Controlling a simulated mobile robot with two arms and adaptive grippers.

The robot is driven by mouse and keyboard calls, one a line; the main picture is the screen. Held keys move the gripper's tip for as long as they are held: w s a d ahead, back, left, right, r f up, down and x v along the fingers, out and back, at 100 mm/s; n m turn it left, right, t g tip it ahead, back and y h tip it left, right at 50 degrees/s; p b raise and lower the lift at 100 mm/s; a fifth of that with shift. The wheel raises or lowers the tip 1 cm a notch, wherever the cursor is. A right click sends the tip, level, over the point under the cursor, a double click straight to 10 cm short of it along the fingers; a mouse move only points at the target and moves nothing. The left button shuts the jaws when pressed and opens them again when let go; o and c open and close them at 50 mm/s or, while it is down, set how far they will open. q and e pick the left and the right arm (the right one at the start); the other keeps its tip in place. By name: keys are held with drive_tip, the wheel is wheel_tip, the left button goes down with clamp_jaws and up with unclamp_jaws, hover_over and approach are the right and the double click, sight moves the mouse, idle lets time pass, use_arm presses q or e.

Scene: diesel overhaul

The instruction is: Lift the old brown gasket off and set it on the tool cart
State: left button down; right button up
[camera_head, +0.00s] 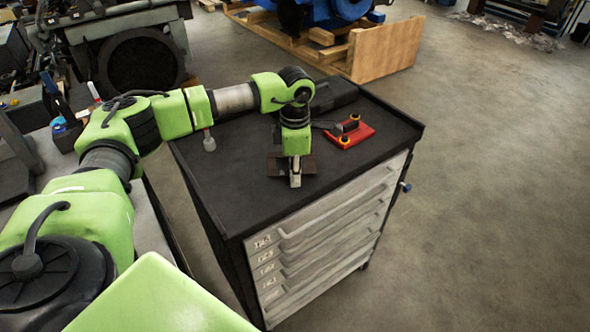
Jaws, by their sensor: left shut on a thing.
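My left gripper (295,178) reaches down over the black top of the tool cart (232,190). It is shut on a flat dark brown piece, the old gasket (309,166), which shows on both sides of the fingers. The gasket is at or just above the cart top; I cannot tell whether it touches. The gripper and wrist hide its middle. My right gripper is not in view.
A red holder (349,135) with black and yellow parts lies on the cart behind the gripper, to the right. The cart top's front left is bare. A wooden crate (385,50) stands behind the cart. Open floor lies at the right.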

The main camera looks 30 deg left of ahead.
use_arm(q)
drive_tip(key=shift+f, duration=0.75)
drive_tip(key=c, duration=2)
unclamp_jaws()
wheel_tip(320, 180, up, 12)
drive_tip(key=shift+r, duration=0.1)
